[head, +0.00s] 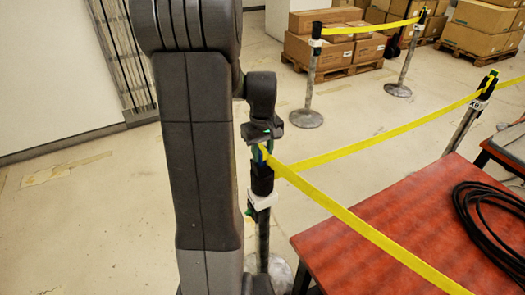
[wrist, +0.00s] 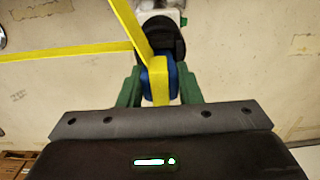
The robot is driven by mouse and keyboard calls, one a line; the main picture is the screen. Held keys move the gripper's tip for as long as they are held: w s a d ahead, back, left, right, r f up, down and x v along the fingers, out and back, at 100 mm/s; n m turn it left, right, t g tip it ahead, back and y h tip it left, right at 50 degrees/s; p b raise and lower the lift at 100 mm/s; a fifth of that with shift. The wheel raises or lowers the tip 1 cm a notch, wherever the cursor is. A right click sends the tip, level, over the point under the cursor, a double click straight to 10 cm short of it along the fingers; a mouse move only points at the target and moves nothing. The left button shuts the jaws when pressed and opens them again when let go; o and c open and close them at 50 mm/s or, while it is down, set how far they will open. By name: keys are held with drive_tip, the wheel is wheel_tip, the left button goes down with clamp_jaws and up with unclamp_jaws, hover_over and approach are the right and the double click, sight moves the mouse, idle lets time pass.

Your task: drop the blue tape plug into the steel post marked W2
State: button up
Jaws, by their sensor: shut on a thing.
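The blue tape plug (wrist: 146,82) is between the two green fingers of my gripper (wrist: 158,88) in the wrist view, with yellow tape running over it. My gripper (head: 262,146) is shut on the plug and points down over the near steel post (head: 263,235) in the head view. That post's black head (head: 262,179) is directly below the plug; it also shows in the wrist view (wrist: 163,38). I cannot tell whether the plug's lower end is inside the head. The post's white label (head: 262,201) is unreadable here.
Yellow tape (head: 345,210) runs from the plug to the right, over a red table (head: 380,225) with a black cable coil (head: 490,215). Another post (head: 462,128) stands at the right. Boxes on pallets (head: 340,50) are at the back. The floor at left is clear.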

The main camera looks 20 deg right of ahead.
sight(262, 149)
drive_tip(key=shift+f+b, duration=0.4)
drive_tip(key=shift+f, duration=0.15)
drive_tip(key=o, duration=0.7)
drive_tip(key=shift+r+p, duration=4.35)
drive_tip(key=shift+r, duration=1.2)
drive_tip(key=shift+f, duration=0.15)
wheel_tip(262, 149, down, 9)
drive_tip(key=b, duration=0.7)
drive_tip(key=shift+f, duration=0.15)
